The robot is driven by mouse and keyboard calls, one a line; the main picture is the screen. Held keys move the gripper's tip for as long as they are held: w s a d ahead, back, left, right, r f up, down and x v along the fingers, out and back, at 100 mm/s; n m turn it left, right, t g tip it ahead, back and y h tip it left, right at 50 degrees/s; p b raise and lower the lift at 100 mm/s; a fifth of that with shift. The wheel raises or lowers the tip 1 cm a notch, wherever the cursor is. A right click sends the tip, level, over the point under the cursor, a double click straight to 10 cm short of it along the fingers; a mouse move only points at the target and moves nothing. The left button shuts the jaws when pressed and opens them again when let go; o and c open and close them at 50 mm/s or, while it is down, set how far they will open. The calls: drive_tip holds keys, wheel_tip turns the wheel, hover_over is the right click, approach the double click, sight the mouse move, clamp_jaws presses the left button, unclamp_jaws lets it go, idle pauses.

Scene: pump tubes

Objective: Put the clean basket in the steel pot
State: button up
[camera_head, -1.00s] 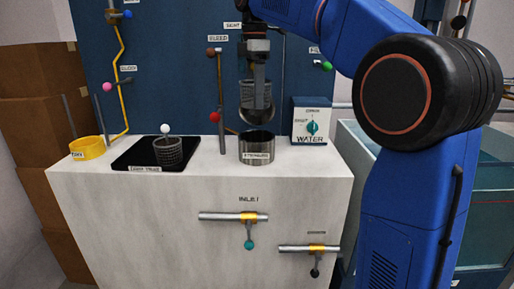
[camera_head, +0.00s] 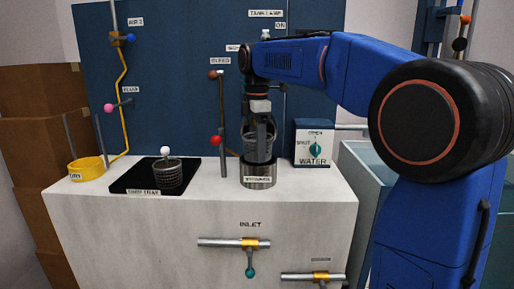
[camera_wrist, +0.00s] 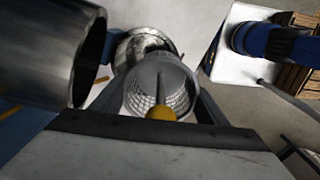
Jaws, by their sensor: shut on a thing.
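My gripper (camera_head: 260,132) is shut on a grey mesh basket (camera_head: 258,148) and holds it upright over the steel pot (camera_head: 259,182). The basket's bottom is at the pot's rim; I cannot tell whether it is slightly inside. In the wrist view the held basket (camera_wrist: 178,78) sits between the fingers, with a yellow knob (camera_wrist: 161,113) on its stem. A second, darker mesh basket (camera_head: 168,178) with a white knob (camera_head: 165,151) stands on the black tray (camera_head: 125,181) to the left.
A yellow ring-shaped holder (camera_head: 86,170) stands at the counter's left end. A red-knobbed lever (camera_head: 216,141) rises left of the pot. The water box (camera_head: 315,146) stands close on its right. Inlet pipes (camera_head: 234,243) stick out of the counter front.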

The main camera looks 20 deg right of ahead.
drive_tip(key=shift+f, duration=0.7)
drive_tip(key=o, duration=1.2)
drive_tip(key=shift+c, duration=0.2)
drive_tip(key=shift+r, duration=0.1)
wheel_tip(320, 180, up, 13)
drive_tip(key=s+d+f+m+t, duration=0.2)
drive_tip(key=s+f+m, duration=0.6)
drive_tip(key=s+f, duration=0.8)
drive_tip(key=s+d+f+m+t, duration=0.2)
drive_tip(key=s+d+f+m, duration=0.3)
drive_tip(key=s+f+m, duration=0.4)
drive_tip(key=s+f, duration=0.7)
drive_tip(key=f, duration=0.1)
drive_tip(key=shift+s+d+f+t, duration=0.2)
drive_tip(key=shift+s+d+t, duration=0.1)
drive_tip(key=shift+t, duration=0.1)
